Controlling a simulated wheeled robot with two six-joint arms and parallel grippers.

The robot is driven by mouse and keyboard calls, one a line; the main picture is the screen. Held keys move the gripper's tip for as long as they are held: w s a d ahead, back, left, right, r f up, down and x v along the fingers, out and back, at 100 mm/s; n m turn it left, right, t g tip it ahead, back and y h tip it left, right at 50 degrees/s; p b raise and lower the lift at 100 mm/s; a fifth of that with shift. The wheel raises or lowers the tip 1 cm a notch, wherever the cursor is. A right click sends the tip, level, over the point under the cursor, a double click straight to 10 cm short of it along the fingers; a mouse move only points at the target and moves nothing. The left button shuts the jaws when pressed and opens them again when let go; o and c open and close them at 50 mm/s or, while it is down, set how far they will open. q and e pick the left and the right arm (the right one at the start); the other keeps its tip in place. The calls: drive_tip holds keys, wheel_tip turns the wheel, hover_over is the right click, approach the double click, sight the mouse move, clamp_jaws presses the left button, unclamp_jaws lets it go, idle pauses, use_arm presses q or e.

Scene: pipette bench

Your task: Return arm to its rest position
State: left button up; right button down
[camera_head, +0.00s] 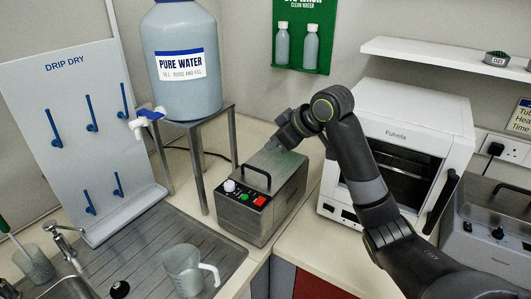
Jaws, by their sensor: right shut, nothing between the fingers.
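My right arm comes in from the lower right and bends over at the elbow. My right gripper (281,143) is shut and empty, above or just behind the back of a steel box (258,217) with a black handle. It is small here, and I cannot tell whether it touches the box. My left gripper is out of view.
A white oven (413,118) stands behind my right arm, with another steel unit (490,222) at the right. A water tank (184,90) on a metal stand is left of the box. A clear jug (183,268) stands on the ribbed drainer (148,231). A white shelf (440,54) juts out above.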

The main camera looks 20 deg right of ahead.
drive_tip(key=s+d+f+m+g+h, duration=0.1)
drive_tip(key=s+d+f+m+h, duration=0.1)
drive_tip(key=s+f, duration=0.85)
drive_tip(key=s+d+f+m+g+h, duration=0.15)
drive_tip(key=s+f, duration=0.55)
drive_tip(key=f, duration=0.7)
drive_tip(key=s+d+f+m+g+h, duration=0.1)
drive_tip(key=s+d+f+m, duration=0.15)
drive_tip(key=s, duration=0.85)
drive_tip(key=s+d+f+m+g+h, duration=0.1)
drive_tip(key=s+f+m+h, duration=0.15)
drive_tip(key=s, duration=0.85)
wheel_tip(320, 180, down, 28)
drive_tip(key=s+d+y+b, duration=0.1)
drive_tip(key=d+b, duration=0.1)
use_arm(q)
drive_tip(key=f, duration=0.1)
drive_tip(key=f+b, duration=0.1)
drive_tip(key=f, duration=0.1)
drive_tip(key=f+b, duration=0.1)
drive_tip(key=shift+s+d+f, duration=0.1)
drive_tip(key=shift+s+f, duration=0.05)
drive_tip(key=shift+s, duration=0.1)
use_arm(e)
drive_tip(key=s+a+f+g, duration=0.1)
drive_tip(key=s+f+g, duration=0.1)
drive_tip(key=s+f, duration=1.2)
wheel_tip(320, 180, down, 4)
drive_tip(key=shift+s+a+r, duration=0.2)
drive_tip(key=shift+s+a, duration=0.2)
